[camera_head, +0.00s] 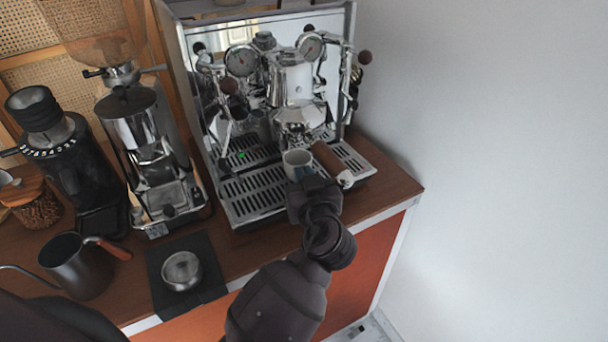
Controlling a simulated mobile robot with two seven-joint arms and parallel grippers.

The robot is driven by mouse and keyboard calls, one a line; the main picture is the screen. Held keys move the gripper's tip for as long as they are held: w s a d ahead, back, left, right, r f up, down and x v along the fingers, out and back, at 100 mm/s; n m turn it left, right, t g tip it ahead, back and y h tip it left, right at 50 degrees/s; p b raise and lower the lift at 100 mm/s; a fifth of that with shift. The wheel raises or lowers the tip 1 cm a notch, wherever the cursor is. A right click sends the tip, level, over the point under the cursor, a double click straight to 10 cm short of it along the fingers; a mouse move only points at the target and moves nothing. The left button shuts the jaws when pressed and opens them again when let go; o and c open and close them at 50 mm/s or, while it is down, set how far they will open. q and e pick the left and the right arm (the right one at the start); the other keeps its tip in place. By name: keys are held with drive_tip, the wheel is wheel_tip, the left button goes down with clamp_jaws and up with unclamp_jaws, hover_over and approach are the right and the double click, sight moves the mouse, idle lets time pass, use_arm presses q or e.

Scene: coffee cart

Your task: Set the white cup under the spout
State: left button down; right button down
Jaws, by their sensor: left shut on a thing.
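The white cup (296,159) is over the front part of the espresso machine's drip tray (254,190), with its open top facing up. My left gripper (308,185) is shut on the cup from the front, and its fingers hide the lower part. I cannot tell if the cup touches the tray. The machine's chrome group head (296,117) is just behind and above the cup, and its spout is hard to make out. My right gripper is not in view.
A wooden portafilter handle (325,158) sticks out close to the cup's right. Two grinders (130,120) stand left of the machine. A kettle (74,262) and a small metal cup (181,270) on a dark mat (207,284) are at front left. A white wall bounds the right.

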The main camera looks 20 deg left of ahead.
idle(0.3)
use_arm(q)
drive_tip(key=c, duration=1.2)
unclamp_jaws()
drive_tip(key=shift+f, duration=0.1)
drive_tip(key=shift+o, duration=0.2)
drive_tip(key=shift+s, duration=0.1)
